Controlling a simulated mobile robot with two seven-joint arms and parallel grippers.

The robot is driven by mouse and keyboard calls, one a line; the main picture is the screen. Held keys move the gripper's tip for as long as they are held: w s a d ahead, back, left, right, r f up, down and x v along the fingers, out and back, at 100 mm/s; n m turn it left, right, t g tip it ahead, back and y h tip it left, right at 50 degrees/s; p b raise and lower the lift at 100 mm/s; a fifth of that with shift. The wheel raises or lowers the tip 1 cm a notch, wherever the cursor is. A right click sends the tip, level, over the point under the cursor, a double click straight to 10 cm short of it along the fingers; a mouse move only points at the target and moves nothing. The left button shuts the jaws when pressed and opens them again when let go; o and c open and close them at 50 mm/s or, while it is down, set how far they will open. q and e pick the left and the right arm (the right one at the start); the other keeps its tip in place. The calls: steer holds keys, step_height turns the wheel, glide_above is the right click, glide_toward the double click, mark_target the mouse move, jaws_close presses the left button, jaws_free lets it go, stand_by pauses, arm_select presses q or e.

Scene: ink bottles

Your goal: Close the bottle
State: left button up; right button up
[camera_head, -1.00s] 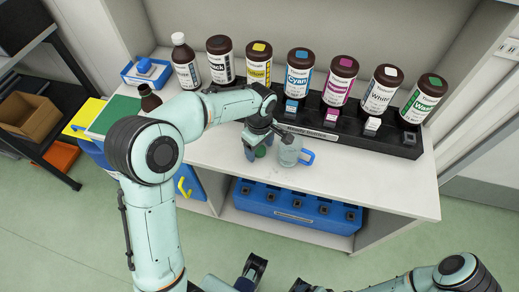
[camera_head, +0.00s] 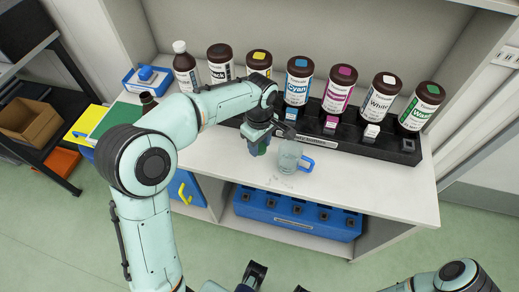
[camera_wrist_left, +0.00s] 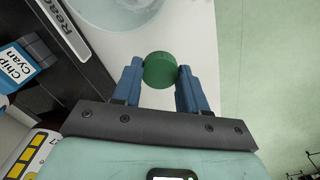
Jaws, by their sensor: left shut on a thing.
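A green round cap (camera_wrist_left: 160,70) sits between the fingers of my left gripper (camera_wrist_left: 160,78) in the left wrist view; the gripper is shut on it. In the head view the left gripper (camera_head: 258,150) is over the front of the white counter, just left of a clear beaker. A small brown bottle (camera_head: 148,102) is at the left, partly hidden by my left arm. Larger brown bottles stand along the back, among them one with a white cap (camera_head: 184,62) and one with a green label (camera_head: 419,108).
The clear beaker (camera_head: 288,157) has a blue handle. A black rack (camera_head: 405,148) holds small colored chips in front of the brown bottles. A blue rack (camera_head: 295,212) is on the shelf below. A blue tray (camera_head: 135,85) lies at the left. The counter's front right is bare.

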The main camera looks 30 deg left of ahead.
mark_target(260, 147)
arm_select(q)
step_height(260, 147, up, 15)
steer(key=p, duration=0.2)
steer(key=shift+f+p, duration=0.2)
steer(key=shift+p, duration=0.15)
arm_select(e)
steer(key=r, duration=0.2)
steer(key=shift+w+r, duration=0.2)
steer(key=shift+r, duration=0.2)
steer(key=shift+s, duration=0.1)
